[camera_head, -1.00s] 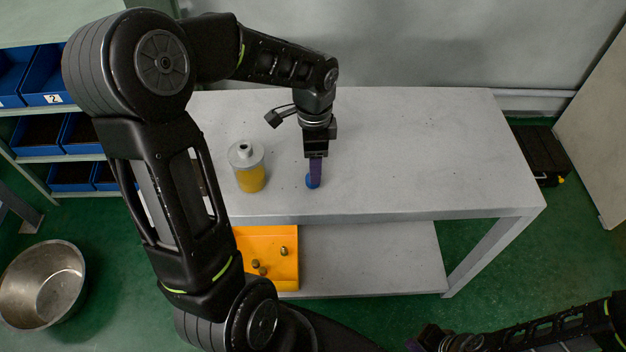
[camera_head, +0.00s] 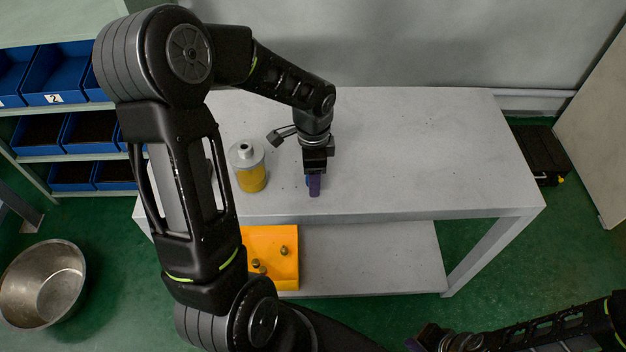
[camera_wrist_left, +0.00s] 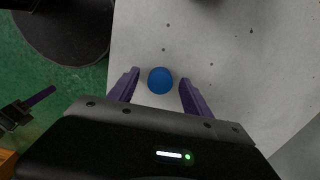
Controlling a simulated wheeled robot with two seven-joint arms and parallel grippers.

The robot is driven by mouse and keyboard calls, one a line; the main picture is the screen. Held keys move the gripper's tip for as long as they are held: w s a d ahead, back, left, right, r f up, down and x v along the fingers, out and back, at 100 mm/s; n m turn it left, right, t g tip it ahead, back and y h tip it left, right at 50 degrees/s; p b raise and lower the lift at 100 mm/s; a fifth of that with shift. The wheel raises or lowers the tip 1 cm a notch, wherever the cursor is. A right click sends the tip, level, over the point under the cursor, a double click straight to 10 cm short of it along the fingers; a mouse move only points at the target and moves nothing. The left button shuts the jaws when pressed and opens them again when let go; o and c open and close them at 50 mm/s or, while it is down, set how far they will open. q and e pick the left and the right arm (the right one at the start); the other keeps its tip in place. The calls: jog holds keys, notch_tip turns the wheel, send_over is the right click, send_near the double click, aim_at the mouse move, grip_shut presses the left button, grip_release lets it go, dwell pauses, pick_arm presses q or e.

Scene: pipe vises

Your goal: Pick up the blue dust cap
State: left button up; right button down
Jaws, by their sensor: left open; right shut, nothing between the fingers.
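The blue dust cap (camera_wrist_left: 160,80) is small and round and sits on the grey table top (camera_head: 420,150). In the left wrist view it lies between the tips of my left gripper's purple fingers (camera_wrist_left: 159,77), with a gap on each side. In the head view my left gripper (camera_head: 314,186) points down at the table near its front edge, and its fingers mostly hide the cap. My right gripper (camera_head: 418,342) is low at the bottom edge of the head view, well away from the table top. Its purple fingers also show in the left wrist view (camera_wrist_left: 41,96), shut and empty.
An orange tray (camera_head: 280,270) with small brass-coloured parts is on the lower shelf. A metal bowl (camera_head: 42,285) and blue bins (camera_head: 55,75) are at left. The table's right side is clear.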

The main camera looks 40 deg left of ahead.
pick_arm(q)
jog(key=shift+c, duration=0.5)
grip_shut()
